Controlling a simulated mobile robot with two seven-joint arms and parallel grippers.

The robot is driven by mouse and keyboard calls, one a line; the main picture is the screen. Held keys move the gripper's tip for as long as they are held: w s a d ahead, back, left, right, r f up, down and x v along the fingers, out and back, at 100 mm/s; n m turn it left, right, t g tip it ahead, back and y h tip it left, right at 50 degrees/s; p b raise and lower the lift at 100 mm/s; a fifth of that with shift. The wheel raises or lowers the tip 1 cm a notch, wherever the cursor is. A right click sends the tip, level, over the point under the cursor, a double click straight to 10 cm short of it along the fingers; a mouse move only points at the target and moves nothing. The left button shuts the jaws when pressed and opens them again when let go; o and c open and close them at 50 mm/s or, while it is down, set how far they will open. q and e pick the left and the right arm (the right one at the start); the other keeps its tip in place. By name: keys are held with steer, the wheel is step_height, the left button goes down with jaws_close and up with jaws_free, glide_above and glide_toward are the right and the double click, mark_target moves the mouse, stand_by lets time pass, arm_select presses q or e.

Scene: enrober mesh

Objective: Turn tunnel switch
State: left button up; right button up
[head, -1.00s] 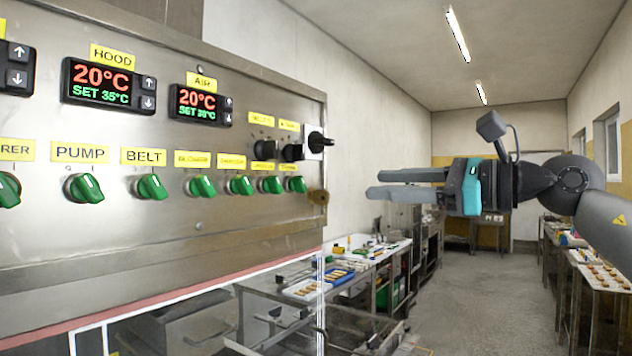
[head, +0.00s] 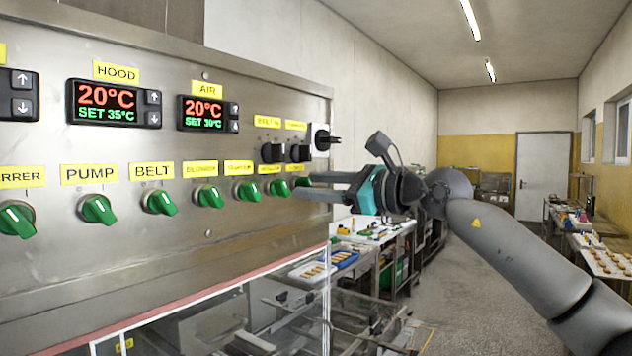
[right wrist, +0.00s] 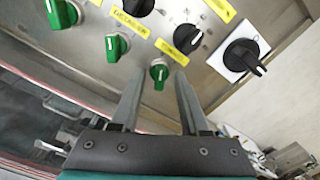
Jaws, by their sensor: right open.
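A row of green rotary switches runs along the steel control panel (head: 120,265). The labels of the smaller switches at the right are too blurred to read, so I cannot tell which says tunnel. My right gripper (head: 304,184) is open and empty at the row's right end, its fingers reaching left toward the panel and partly covering the last switch. In the right wrist view the fingers (right wrist: 157,82) point at that last green switch (right wrist: 158,72), which shows between their tips; contact cannot be told. Another green switch (right wrist: 116,46) is to its left. My left gripper is not in view.
Black knobs (head: 272,152) and a black rotary handle on a white plate (head: 322,138) sit above the row's right end. Pump (head: 97,208) and belt (head: 159,201) switches are further left. A table with trays (head: 350,262) stands beyond the panel.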

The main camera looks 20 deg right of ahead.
jaws_close()
stand_by(0.3)
stand_by(0.3)
